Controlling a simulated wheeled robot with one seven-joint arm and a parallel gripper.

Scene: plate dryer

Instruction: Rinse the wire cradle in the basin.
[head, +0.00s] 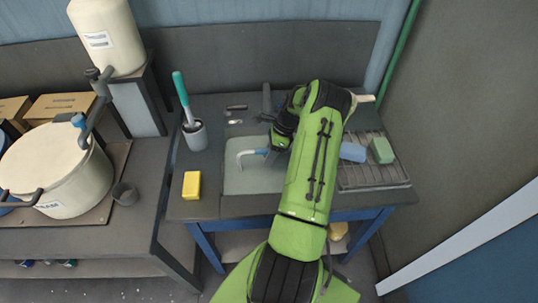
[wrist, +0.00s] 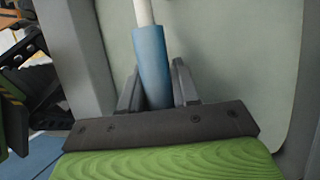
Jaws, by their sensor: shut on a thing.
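My gripper (head: 271,152) is over the pale grey basin (head: 236,184) in the head view, its fingers partly hidden by my green arm. It is shut on the blue handle (wrist: 151,65) of a tool with a pale rod (wrist: 143,12), seen between the fingers in the wrist view. In the head view the tool's pale end (head: 240,155) bends down like a hook over the left of the basin. I cannot tell whether it touches the basin floor. This tool may be the wire cradle; its far end is too small to tell. My arm hides the basin's right part.
A wire rack (head: 372,181) right of the basin has a blue block (head: 353,152) and a green sponge (head: 382,150) on it. A yellow sponge (head: 191,185) and a grey cup (head: 195,136) with a teal-handled brush (head: 181,93) stand left. A large pot (head: 55,170) is farther left.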

